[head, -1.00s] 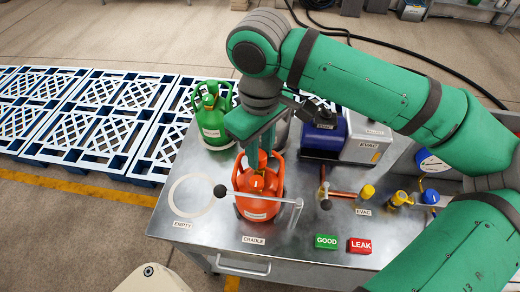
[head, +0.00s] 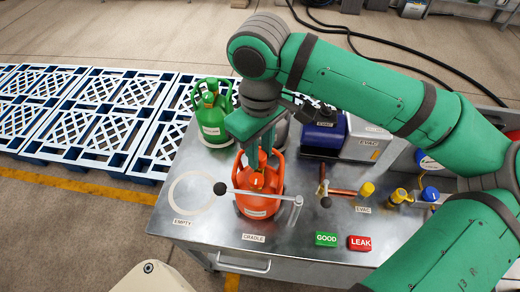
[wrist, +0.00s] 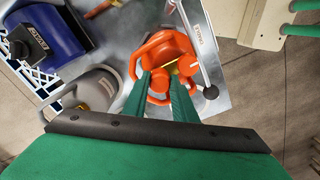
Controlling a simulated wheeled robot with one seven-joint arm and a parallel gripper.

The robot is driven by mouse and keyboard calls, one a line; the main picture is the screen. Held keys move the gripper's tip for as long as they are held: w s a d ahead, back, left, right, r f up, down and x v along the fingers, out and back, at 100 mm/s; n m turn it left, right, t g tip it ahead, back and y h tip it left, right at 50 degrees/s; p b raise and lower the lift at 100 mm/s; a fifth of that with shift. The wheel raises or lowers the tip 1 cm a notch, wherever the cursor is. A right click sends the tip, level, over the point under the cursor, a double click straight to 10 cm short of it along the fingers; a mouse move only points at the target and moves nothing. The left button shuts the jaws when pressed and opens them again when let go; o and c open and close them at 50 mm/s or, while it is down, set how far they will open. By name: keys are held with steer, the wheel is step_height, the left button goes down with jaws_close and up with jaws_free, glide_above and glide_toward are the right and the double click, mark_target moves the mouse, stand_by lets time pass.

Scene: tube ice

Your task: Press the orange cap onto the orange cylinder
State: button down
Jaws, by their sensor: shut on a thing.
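A green cylinder (head: 212,125) stands behind left, and a grey one (wrist: 95,90) is beside the orange one. A blue EVAC unit (head: 322,137) and brass valves (head: 397,198) are to the right. GOOD (head: 326,239) and LEAK (head: 361,243) buttons sit in front. The EMPTY ring (head: 190,200) is clear.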

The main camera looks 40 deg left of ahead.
steer(key=c, duration=1.4)
jaws_free()
steer(key=shift+r, duration=0.1)
